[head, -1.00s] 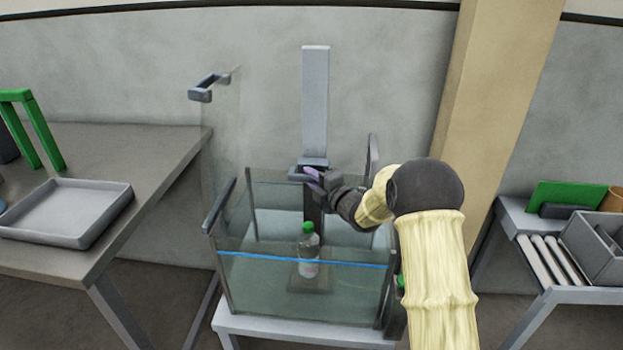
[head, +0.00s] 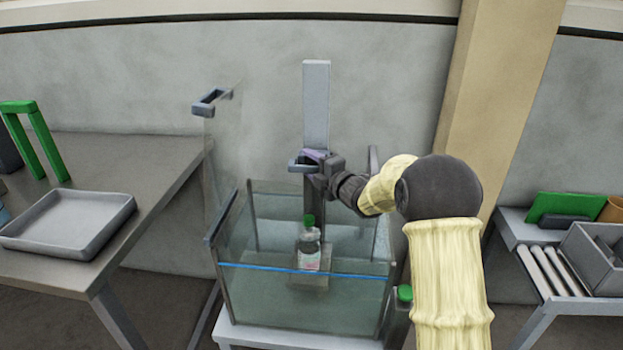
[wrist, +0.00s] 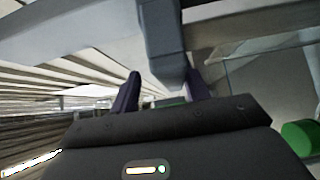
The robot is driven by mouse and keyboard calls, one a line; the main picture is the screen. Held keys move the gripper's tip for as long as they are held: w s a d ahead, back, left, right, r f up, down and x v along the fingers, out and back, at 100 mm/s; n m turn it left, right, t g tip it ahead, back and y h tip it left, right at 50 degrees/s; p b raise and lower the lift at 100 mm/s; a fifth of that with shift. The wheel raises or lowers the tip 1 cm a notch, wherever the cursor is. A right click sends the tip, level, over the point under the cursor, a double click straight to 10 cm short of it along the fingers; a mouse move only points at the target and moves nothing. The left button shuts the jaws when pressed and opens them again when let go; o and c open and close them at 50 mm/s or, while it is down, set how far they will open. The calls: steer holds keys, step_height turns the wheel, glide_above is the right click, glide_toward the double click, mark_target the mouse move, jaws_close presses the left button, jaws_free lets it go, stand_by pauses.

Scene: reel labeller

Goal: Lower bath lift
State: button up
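The bath is a clear glass tank (head: 240,285) with a blue line across its front. Behind it stands the lift's upright grey column (head: 316,100). A dark handle (head: 296,167) sits on the column above the tank's back rim. The lift platform (head: 312,281) inside the tank bears a clear bottle (head: 309,259) with a green cap. My gripper (head: 317,156) is at the handle, coming from the right. In the wrist view, my gripper's purple fingers (wrist: 163,88) are apart, with a grey bar (wrist: 168,45) between them and a gap showing at the left finger.
A table at left holds a grey tray (head: 70,222) and a green frame (head: 40,140). A raised glass panel with a dark handle (head: 210,100) stands left of the tank. A bench with rollers (head: 545,268) and a grey bin (head: 590,258) is at right, beyond a tan pillar (head: 490,110).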

step_height(320, 180, up, 2)
steer(key=shift+r, duration=0.1)
steer(key=shift+s, duration=0.1)
steer(key=shift+s+d, duration=0.15)
steer(key=shift+d, duration=0.05)
steer(key=b+v, duration=0.7)
steer(key=v, duration=1.2)
steer(key=shift+d, duration=0.2)
stand_by(1.6)
steer(key=shift+s+f, duration=0.1)
steer(key=shift+f, duration=0.15)
stand_by(0.4)
